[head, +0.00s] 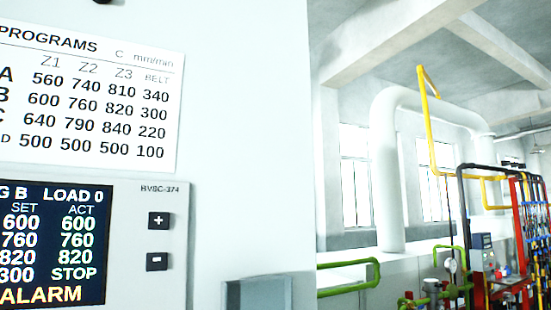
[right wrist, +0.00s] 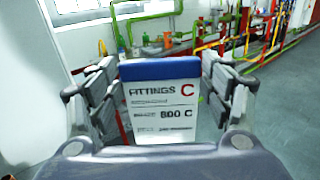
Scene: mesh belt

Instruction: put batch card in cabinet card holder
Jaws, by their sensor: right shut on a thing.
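The batch card (right wrist: 161,112) is white with a blue top band and reads "FITTINGS C" and "800 C" in the right wrist view. My right gripper (right wrist: 160,88) is shut on it, one finger at each side edge, and the printed face is toward the wrist camera. The cabinet (head: 250,130) is pale and fills the left of the head view. A grey, partly see-through pocket (head: 257,292) on its front, low in the head view, looks like the card holder; its lower part is cut off. Neither gripper shows in the head view.
The cabinet carries a programs chart (head: 85,90) and a control panel (head: 165,200) with plus and minus buttons; its display (head: 50,245) reads "ALARM" and "STOP". Pipes (head: 390,160) and a red rack (head: 520,240) stand beyond. Grey floor (right wrist: 270,110) is open at right.

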